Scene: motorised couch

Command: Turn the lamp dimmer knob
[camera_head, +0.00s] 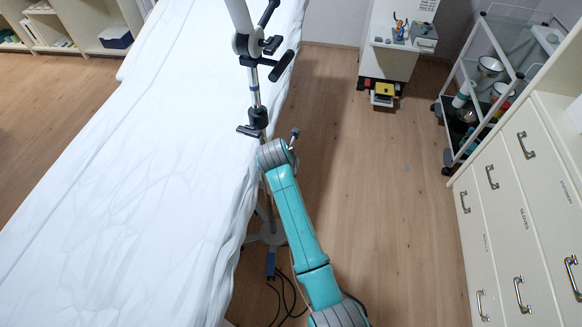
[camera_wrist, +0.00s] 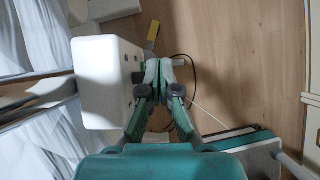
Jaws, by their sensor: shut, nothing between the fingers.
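The lamp stand (camera_head: 256,95) rises beside the white-covered couch, with black handles and clamps on its pole. In the wrist view a white box (camera_wrist: 103,85) stands left of my gripper (camera_wrist: 165,64), with small dark round parts (camera_wrist: 137,78) on its right-hand side. One of these may be the dimmer knob; I cannot tell which. My gripper is shut and empty, its fingertips close to the right side of the box. Whether they touch it I cannot tell. In the head view my teal arm reaches up to the lamp stand, and the fingers are not clearly visible.
The couch (camera_head: 130,170) fills the left. Black cables (camera_head: 285,298) lie on the floor by the stand foot (camera_head: 268,236). A glass-shelved trolley (camera_head: 480,95) and white drawers (camera_head: 515,215) stand at the right, a white cabinet (camera_head: 393,55) behind. Floor between is clear.

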